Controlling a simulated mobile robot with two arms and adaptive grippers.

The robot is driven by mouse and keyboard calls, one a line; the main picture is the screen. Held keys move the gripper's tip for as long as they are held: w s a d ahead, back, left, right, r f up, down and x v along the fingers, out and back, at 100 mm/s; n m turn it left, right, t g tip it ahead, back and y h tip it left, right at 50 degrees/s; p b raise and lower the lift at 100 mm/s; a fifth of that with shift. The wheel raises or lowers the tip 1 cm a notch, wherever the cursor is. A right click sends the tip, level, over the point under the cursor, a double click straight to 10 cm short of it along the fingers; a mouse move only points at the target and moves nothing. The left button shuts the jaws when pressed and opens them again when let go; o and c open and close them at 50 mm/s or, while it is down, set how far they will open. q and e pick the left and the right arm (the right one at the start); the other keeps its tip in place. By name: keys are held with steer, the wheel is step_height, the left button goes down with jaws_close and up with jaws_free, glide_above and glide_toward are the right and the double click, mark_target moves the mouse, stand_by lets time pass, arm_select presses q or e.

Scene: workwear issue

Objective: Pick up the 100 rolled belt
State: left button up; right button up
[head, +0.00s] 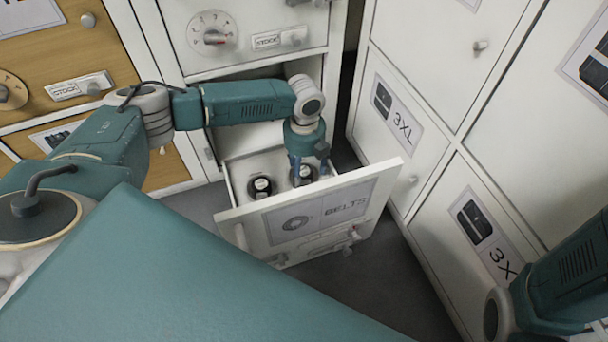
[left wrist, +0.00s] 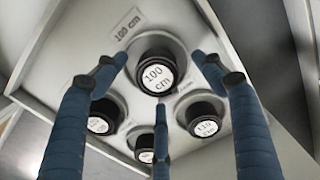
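The 100 rolled belt (left wrist: 157,75) is a black roll with a white "100 cm" label on top. It sits in its round holder in the open belts drawer (head: 229,188), beside a printed "100 cm" tag (left wrist: 128,24). My left gripper (left wrist: 160,88) points down into the drawer, its blue fingers spread apart around the near side of this roll, with no clear contact. In the head view the left gripper (head: 309,168) is over the drawer's right part and partly covers a roll (head: 303,175). My right arm shows at the lower right; its gripper is out of view.
Other black rolls stand close by in the drawer, at left (left wrist: 101,117), right (left wrist: 205,118) and bottom (left wrist: 145,149). The drawer front (head: 310,215) is labelled "BELTS". White 3XL lockers (head: 410,165) stand close on the right.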

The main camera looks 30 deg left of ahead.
arm_select(q)
steer(key=c, duration=0.9)
steer(key=shift+r, duration=0.1)
